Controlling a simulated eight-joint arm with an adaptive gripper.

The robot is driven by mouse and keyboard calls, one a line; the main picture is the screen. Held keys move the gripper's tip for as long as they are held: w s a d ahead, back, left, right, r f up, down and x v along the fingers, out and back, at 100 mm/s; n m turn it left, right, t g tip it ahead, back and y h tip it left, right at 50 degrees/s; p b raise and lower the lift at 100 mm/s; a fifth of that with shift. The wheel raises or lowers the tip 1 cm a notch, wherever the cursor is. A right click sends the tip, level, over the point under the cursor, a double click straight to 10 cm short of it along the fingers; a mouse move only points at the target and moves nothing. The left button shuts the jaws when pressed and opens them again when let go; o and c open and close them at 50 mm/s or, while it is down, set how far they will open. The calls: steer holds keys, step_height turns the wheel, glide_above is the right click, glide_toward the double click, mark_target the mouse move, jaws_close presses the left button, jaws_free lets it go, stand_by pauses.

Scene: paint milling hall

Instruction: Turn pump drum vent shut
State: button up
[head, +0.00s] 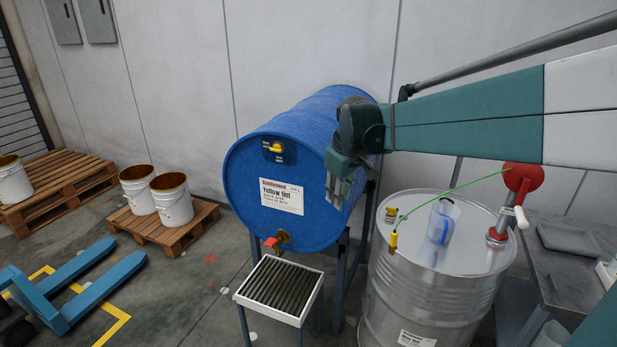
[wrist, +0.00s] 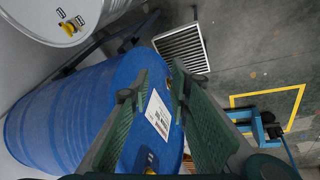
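The pump drum (head: 440,275) is a silver steel drum at the right of the head view, with a red-topped pump (head: 520,180) on its lid. A small yellow fitting, apparently its vent (head: 391,213), sits near the lid's left edge. Its lid (wrist: 45,12) also shows at the upper left of the wrist view, with a yellow fitting whose setting is too small to read. My gripper (head: 343,193) is open and empty, in front of the blue drum and left of the pump drum, apart from the vent. Its fingers (wrist: 160,75) stand apart in the wrist view.
The blue Yellow tint drum (head: 310,125) lies on a stand, with its own yellow fitting (head: 279,151). A clear jug (head: 443,220) and a yellow clamp (head: 393,241) on a green wire are on the pump drum's lid. A grated stand (head: 314,305) stands in front.

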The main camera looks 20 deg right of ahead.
steer(key=w+d+n+p, duration=0.1)
steer(key=w+d+p, duration=0.1)
steer(key=w+d, duration=0.55)
steer(key=n+g+y+p, duration=0.1)
steer(key=n+g+p, duration=0.3)
steer(key=p, duration=0.3)
glide_above(392, 211)
steer(key=f, duration=1.6)
steer(key=shift+w+a+f, duration=0.15)
steer(key=shift+w+f, duration=0.05)
steer(key=shift+f, duration=0.2)
steer(key=shift+d+f, duration=0.3)
steer(key=shift+f, duration=0.05)
steer(key=shift+f, duration=3.9)
